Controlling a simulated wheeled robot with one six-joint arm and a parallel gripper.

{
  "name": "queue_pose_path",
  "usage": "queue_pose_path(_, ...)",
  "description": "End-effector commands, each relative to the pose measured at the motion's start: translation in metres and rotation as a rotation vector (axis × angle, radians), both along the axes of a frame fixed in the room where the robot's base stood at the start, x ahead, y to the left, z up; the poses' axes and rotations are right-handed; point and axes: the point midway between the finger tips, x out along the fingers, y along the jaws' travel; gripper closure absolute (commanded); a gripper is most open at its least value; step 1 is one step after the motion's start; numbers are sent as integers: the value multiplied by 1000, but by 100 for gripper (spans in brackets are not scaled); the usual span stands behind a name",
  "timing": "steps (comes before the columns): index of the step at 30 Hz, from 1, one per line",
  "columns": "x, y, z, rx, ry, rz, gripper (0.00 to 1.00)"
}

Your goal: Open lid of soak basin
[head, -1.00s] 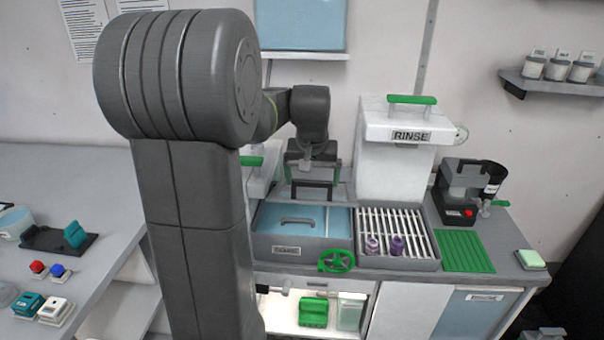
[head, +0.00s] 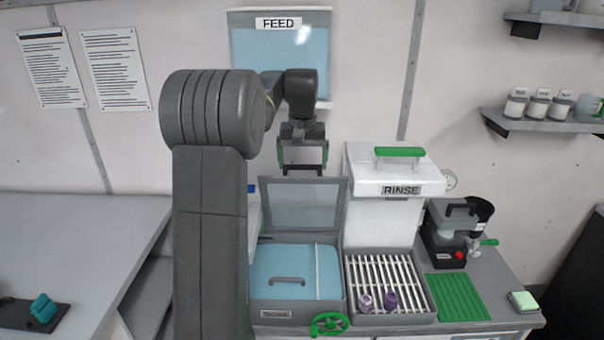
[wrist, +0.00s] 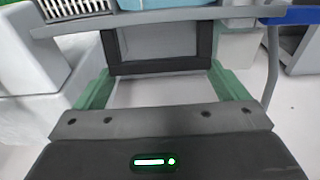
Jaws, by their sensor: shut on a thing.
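The soak basin (head: 268,304) is a grey box on the counter, with a light blue surface and a grey bar handle inside. Its lid (head: 303,205), a grey frame with a see-through panel, stands about upright at the basin's back. My gripper (head: 302,168) is above the lid's upper edge, shut on a black frame-shaped handle. In the wrist view, the handle (wrist: 160,67) sits between the green fingers of my gripper (wrist: 165,88), at the grey lid edge (wrist: 160,20). The exact finger contact is hard to make out.
A white RINSE unit (head: 383,215) with a green handle stands close on the right, behind a slatted rack (head: 415,304) holding purple items. A green valve wheel (head: 329,324) is at the basin's front. The FEED panel (head: 280,60) hangs behind my gripper.

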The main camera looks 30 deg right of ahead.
Motion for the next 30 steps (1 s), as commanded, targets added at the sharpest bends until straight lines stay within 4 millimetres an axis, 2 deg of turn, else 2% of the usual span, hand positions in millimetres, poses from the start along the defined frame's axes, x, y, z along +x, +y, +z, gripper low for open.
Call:
queue_pose_path(1,12,-6,-3,1,-2,1,48)
queue_pose_path(3,24,-14,-3,2,-1,1,48)
queue_pose_path(12,60,-36,-6,2,-1,0,47)
queue_pose_path(20,74,-45,-9,1,-2,0,48)
queue_pose_path(30,77,-46,-9,0,-1,0,48)
